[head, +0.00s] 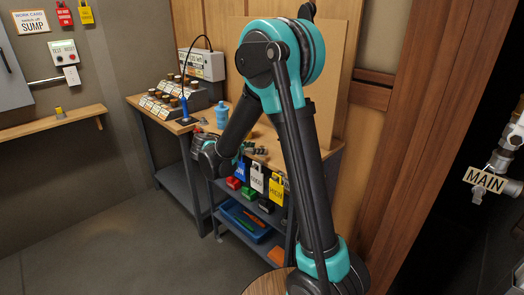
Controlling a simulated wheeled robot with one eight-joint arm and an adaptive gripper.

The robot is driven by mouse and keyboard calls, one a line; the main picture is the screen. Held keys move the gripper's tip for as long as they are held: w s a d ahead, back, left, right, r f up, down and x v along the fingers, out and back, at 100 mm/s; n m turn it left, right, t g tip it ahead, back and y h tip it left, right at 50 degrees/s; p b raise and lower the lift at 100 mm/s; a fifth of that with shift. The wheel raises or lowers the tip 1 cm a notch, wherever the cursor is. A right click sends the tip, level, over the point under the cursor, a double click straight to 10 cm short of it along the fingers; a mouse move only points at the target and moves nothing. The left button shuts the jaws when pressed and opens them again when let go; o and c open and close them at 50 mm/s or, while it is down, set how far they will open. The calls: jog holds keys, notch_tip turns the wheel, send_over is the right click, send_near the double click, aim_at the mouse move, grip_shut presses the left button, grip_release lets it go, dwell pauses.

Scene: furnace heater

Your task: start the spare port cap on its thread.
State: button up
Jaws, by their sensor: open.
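My gripper (257,150) shows small and dark just right of my forearm, low over the wooden bench top. It is open, and my forearm hides part of it. I cannot make out the spare port cap or its thread for sure at this size. A small grey piece (203,121) lies on the bench to the left of a light blue bottle (222,114). A small yellow-topped piece (59,113) stands on the wall shelf (30,127) at the left, apart from my gripper.
A stepped rack of several brown-topped jars (163,97) and a dark blue tool (184,107) stand on the left bench. Tags (257,178) and a blue bin (243,222) are below the bench top. A pipe marked MAIN (486,179) is at right. The left floor is clear.

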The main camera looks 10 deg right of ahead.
jog(key=x, duration=0.4)
jog(key=shift+s, duration=0.1)
grip_shut()
